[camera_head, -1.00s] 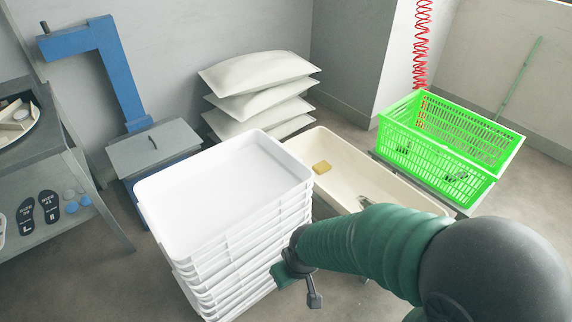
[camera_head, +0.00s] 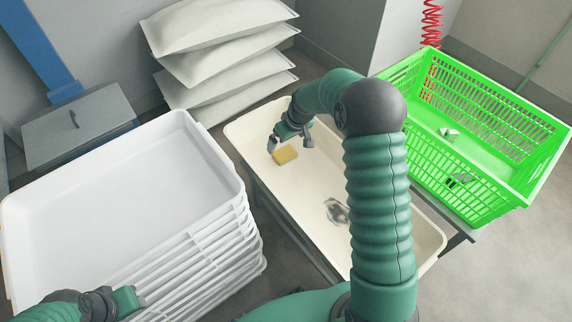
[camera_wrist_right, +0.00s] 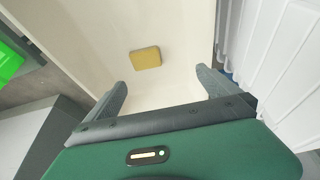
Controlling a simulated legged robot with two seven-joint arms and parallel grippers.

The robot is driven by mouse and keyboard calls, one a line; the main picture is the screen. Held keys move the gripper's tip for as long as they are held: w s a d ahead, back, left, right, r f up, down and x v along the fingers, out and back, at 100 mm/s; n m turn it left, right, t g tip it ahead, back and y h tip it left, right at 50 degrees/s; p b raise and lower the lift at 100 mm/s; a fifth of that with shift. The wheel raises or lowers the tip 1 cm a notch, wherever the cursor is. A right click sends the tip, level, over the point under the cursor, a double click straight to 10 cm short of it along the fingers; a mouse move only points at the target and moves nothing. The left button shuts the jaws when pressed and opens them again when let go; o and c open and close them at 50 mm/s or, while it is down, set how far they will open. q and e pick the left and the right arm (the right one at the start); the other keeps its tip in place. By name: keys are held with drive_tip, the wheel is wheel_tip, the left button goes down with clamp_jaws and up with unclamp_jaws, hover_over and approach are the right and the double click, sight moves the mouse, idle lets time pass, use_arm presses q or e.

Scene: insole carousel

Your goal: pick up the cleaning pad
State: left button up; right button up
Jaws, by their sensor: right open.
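The cleaning pad (camera_head: 285,155) is a small yellow block lying in the left part of a cream trough. It also shows in the right wrist view (camera_wrist_right: 146,57), ahead of the fingertips and nearly centred. My right gripper (camera_head: 290,141) is over the trough, close to the pad, with its fingers apart. In the right wrist view its two fingers (camera_wrist_right: 161,78) are spread, with nothing between them and a gap to the pad. My left gripper (camera_head: 128,301) is at the lower left, in front of the white trays; its fingers are not clear.
White sacks (camera_head: 225,68) are piled behind.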

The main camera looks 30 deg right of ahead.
drive_tip(key=w+d+f, duration=0.2)
drive_tip(key=d+f, duration=0.1)
drive_tip(key=d, duration=0.1)
drive_tip(key=b, duration=0.5)
hover_over(285, 153)
drive_tip(key=s, duration=0.3)
wheel_tip(285, 153, down, 10)
drive_tip(key=shift+w+r, duration=0.1)
drive_tip(key=shift+r, duration=0.1)
drive_tip(key=shift+w+f, duration=0.1)
drive_tip(key=shift+f, duration=0.15)
drive_tip(key=b+x, duration=0.4)
drive_tip(key=x, duration=0.1)
drive_tip(key=shift+f, duration=0.1)
drive_tip(key=shift+w, duration=0.1)
drive_tip(key=shift+c, duration=0.3)
use_arm(q)
drive_tip(key=s+x, duration=0.2)
drive_tip(key=x, duration=0.7)
drive_tip(key=shift+s+f, duration=0.15)
drive_tip(key=shift+f, duration=0.35)
use_arm(e)
drive_tip(key=c, duration=1.2)
use_arm(q)
drive_tip(key=shift+d, duration=0.1)
use_arm(e)
drive_tip(key=shift+r, duration=0.25)
drive_tip(key=shift+c, duration=0.2)
